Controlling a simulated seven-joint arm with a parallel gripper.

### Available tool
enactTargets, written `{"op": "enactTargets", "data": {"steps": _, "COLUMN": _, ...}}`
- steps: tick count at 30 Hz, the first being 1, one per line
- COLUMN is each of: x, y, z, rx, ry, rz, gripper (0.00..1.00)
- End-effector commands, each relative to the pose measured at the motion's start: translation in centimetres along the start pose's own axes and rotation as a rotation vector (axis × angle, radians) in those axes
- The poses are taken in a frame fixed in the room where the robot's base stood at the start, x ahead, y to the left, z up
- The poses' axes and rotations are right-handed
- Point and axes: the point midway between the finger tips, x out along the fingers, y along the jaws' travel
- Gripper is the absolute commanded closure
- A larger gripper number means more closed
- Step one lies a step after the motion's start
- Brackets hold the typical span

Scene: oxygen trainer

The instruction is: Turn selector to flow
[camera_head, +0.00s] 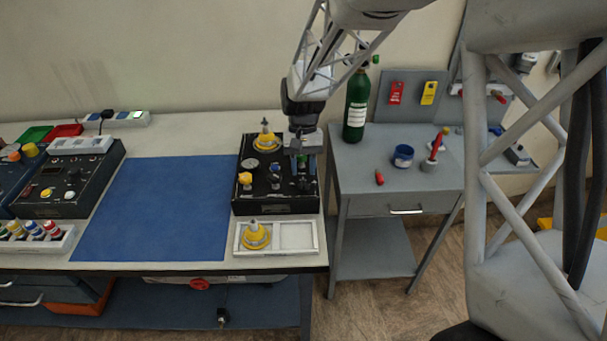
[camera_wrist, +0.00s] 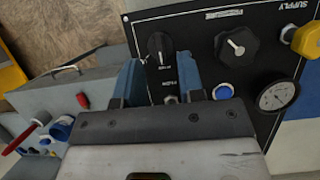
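The black trainer panel (camera_head: 252,190) lies on the bench, with my gripper (camera_head: 302,160) low over its right side. In the wrist view, a black selector knob (camera_wrist: 159,46) with a white pointer line sits near the panel's edge, with small white labels by it. My gripper (camera_wrist: 158,68) is open: its two blue fingers stand apart, and the selector lies in line with the gap, near the tips. I cannot tell whether either finger touches it. A larger black knob (camera_wrist: 236,43) with a white pointer sits to the right. My gripper hides the selector in the head view.
A round gauge (camera_wrist: 277,97), a yellow knob (camera_wrist: 307,38) and a blue-ringed part (camera_wrist: 222,91) share the panel. A white tray (camera_head: 297,236) lies in front. The blue mat (camera_head: 150,210) is clear.

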Motion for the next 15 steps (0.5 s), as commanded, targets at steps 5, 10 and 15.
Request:
{"op": "enactTargets", "data": {"steps": 5, "x": -2.4, "y": 0.0, "z": 0.0, "rx": 0.0, "ry": 0.0, "rz": 0.0, "gripper": 0.64}}
{"op": "enactTargets", "data": {"steps": 10, "x": -4.0, "y": 0.0, "z": 0.0, "rx": 0.0, "ry": -0.001, "rz": 0.0, "gripper": 0.64}}
{"op": "enactTargets", "data": {"steps": 15, "x": -4.8, "y": 0.0, "z": 0.0, "rx": 0.001, "ry": -0.003, "rz": 0.0, "gripper": 0.64}}
